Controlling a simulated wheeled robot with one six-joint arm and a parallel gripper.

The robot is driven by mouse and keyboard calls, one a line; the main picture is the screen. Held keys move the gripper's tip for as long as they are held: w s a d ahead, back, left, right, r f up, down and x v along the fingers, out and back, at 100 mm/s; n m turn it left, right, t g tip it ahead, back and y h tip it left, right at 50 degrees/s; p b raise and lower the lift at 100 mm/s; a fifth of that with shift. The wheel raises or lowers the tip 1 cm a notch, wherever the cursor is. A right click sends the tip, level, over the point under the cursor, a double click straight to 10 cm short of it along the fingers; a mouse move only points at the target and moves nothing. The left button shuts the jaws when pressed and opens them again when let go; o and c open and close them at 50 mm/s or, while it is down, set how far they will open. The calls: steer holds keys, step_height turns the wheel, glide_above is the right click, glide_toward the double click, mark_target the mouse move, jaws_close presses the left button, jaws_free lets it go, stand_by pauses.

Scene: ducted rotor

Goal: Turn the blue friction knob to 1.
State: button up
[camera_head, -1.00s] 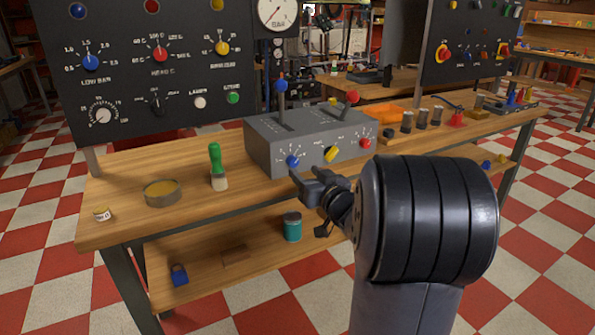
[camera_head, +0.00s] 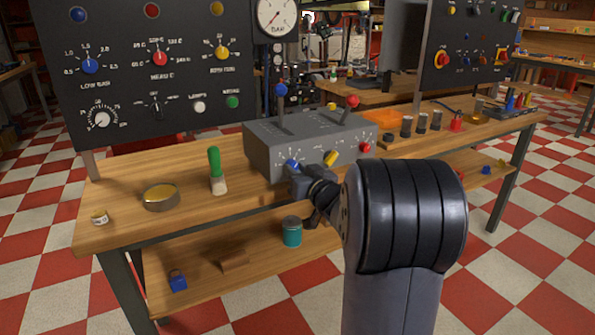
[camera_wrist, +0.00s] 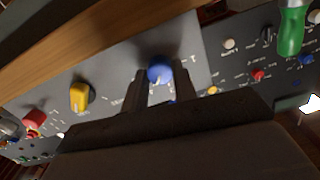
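The blue friction knob (camera_head: 292,164) is at the left of the front face of the grey lever box (camera_head: 262,150). In the wrist view the blue knob (camera_wrist: 160,70) sits between the tips of my two fingers. My gripper (camera_head: 300,178) is right in front of the knob in the head view and hides its lower part. In the wrist view my gripper (camera_wrist: 160,82) has its fingers apart, one on each side of the knob. I cannot tell whether they touch it. The scale marks round the knob are too small to read.
A yellow knob (camera_head: 330,158) and a red knob (camera_head: 365,146) are to the right on the same face. Two levers, blue-topped (camera_head: 281,90) and red-topped (camera_head: 352,102), stand on the box. A green-handled brush (camera_head: 215,170) and a round tin (camera_head: 161,196) are left on the bench.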

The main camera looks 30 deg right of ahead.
steer(key=c, duration=0.4)
steer(key=shift+n, duration=0.3)
steer(key=n+b, duration=1.1)
steer(key=n, duration=1.2)
steer(key=shift+f, duration=0.1)
steer(key=shift+n, duration=0.3)
steer(key=o, duration=1)
